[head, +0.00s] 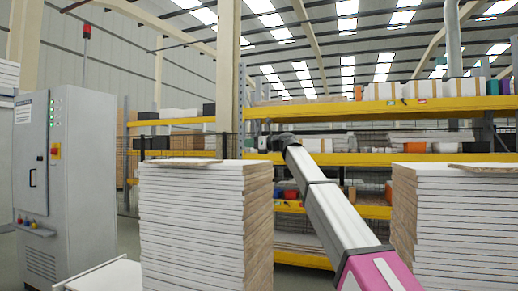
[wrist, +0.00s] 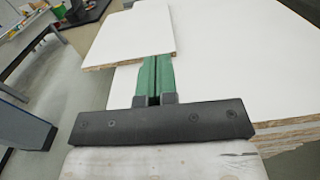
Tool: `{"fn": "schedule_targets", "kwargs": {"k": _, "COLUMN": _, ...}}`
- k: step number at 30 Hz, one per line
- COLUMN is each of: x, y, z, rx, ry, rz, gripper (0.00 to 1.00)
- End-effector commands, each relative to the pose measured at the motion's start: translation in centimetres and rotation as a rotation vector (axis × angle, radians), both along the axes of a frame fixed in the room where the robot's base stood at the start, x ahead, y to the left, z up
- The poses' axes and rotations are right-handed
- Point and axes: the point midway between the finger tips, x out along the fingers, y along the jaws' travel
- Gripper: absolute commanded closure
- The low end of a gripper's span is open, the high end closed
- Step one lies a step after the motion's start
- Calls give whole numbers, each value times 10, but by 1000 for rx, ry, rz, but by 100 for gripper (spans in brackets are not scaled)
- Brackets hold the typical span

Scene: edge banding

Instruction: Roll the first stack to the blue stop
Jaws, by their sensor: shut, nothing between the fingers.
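Two tall stacks of white boards stand in the head view, a left stack (head: 190,225) and a right stack (head: 460,225). Each has a thinner loose piece on top. Which one is the first stack, I cannot tell. My gripper (wrist: 154,62) shows in the wrist view with its green fingers together and nothing between them. It is over a white board top (wrist: 235,60), with its tips close to the chipped edge of a smaller board (wrist: 130,35) lying there. Whether they touch is unclear. I cannot make out a blue stop in either view.
A grey control cabinet (head: 85,180) with green lights stands at the left. Racks with yellow beams (head: 380,108) hold boxes and boards behind the stacks. My arm crosses the gap between the two stacks. A blue-grey block (wrist: 25,130) is at the wrist view's lower left.

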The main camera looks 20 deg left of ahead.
Motion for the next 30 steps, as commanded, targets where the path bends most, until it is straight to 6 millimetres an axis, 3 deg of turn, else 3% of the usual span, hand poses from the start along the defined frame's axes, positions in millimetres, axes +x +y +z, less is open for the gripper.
{"fn": "schedule_targets", "kwargs": {"k": 9, "x": 4, "y": 71, "z": 1, "rx": 0, "ry": 0, "rz": 2, "gripper": 100}}
{"fn": "schedule_targets", "kwargs": {"k": 18, "x": 6, "y": 129, "z": 0, "rx": 0, "ry": 0, "rz": 0, "gripper": 100}}
{"fn": "schedule_targets", "kwargs": {"k": 24, "x": 6, "y": 149, "z": 0, "rx": 0, "ry": 0, "rz": 0, "gripper": 100}}
{"fn": "schedule_targets", "kwargs": {"k": 30, "x": 6, "y": 153, "z": 0, "rx": 1, "ry": -1, "rz": -1, "gripper": 100}}
